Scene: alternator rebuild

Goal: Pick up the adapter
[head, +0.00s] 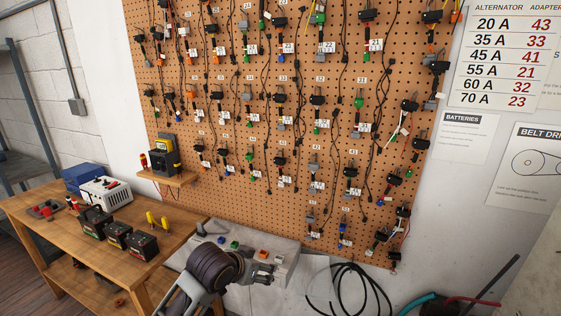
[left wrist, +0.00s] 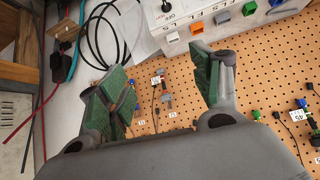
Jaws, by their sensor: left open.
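Several adapters hang in rows on the tan pegboard (head: 288,80); they have dark, orange, green, blue or grey plugs, cords and small white tags. Which one the task means, I cannot tell. My left gripper (head: 264,271) is low in front of the pegboard in the head view. In the left wrist view it (left wrist: 160,72) is open, with green-padded fingers spread wide. A small grey and reddish adapter (left wrist: 166,100) hangs on the board and appears between the fingers, beyond them. The gripper holds nothing that I can see. My right gripper is not in view.
A wooden bench (head: 180,225) with batteries (head: 117,234) is at the left. Black cables (head: 350,285) hang below the board. A wall chart (head: 508,60) lists alternators and adapters.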

